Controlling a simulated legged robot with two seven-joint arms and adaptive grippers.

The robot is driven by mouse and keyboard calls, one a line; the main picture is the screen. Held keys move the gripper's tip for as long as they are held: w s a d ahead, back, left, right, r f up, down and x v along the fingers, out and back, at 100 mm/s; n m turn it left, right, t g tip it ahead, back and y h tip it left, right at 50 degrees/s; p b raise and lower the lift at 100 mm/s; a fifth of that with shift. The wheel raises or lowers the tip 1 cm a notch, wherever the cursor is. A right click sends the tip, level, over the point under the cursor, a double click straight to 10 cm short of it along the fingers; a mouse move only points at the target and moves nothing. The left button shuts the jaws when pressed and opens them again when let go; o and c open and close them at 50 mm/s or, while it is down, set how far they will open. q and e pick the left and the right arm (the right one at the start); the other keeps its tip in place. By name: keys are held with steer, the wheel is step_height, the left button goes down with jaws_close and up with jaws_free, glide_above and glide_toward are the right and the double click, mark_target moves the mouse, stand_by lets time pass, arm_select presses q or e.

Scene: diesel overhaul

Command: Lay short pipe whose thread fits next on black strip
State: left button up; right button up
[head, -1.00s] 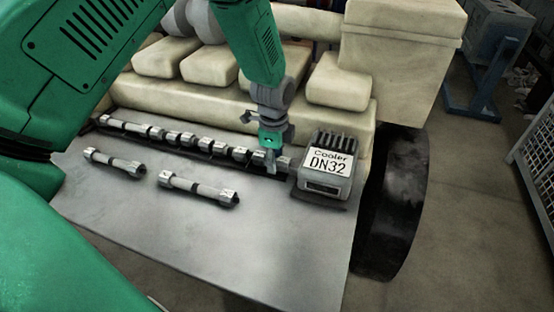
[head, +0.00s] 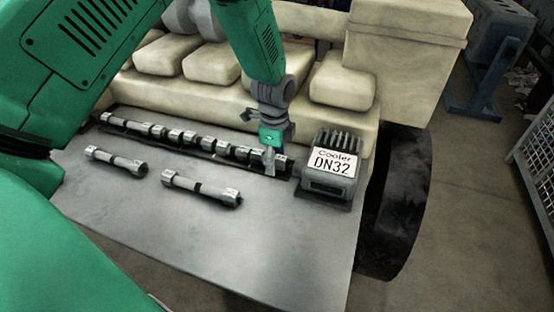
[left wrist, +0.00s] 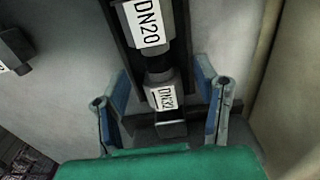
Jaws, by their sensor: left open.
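My left gripper (head: 269,164) is over the right end of the black strip (head: 206,158). It is open, its fingers apart on either side of a pipe end labelled DN32 (left wrist: 160,92) in the left wrist view. That pipe lies in the strip; a piece labelled DN20 (left wrist: 147,22) lies in line beyond it. In the head view the strip carries a row of short silver pipes with dark joints (head: 189,138). A shorter pipe (head: 116,159) and a longer pipe (head: 200,190) lie loose on the grey table. My right gripper is not in view.
A finned block labelled Cooler DN32 (head: 331,165) stands just right of the strip's end. The cream engine body (head: 225,95) rises behind the strip. The front of the grey table (head: 255,240) is clear. A black wheel (head: 395,205) is beyond its right edge.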

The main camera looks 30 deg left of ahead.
arm_select(q)
steer(key=r, duration=1)
steer(key=shift+w+d+r, duration=0.1)
steer(key=shift+d+r, duration=0.15)
steer(key=shift+r, duration=0.5)
steer(key=shift+a+f, duration=0.1)
steer(key=shift+a, duration=0.15)
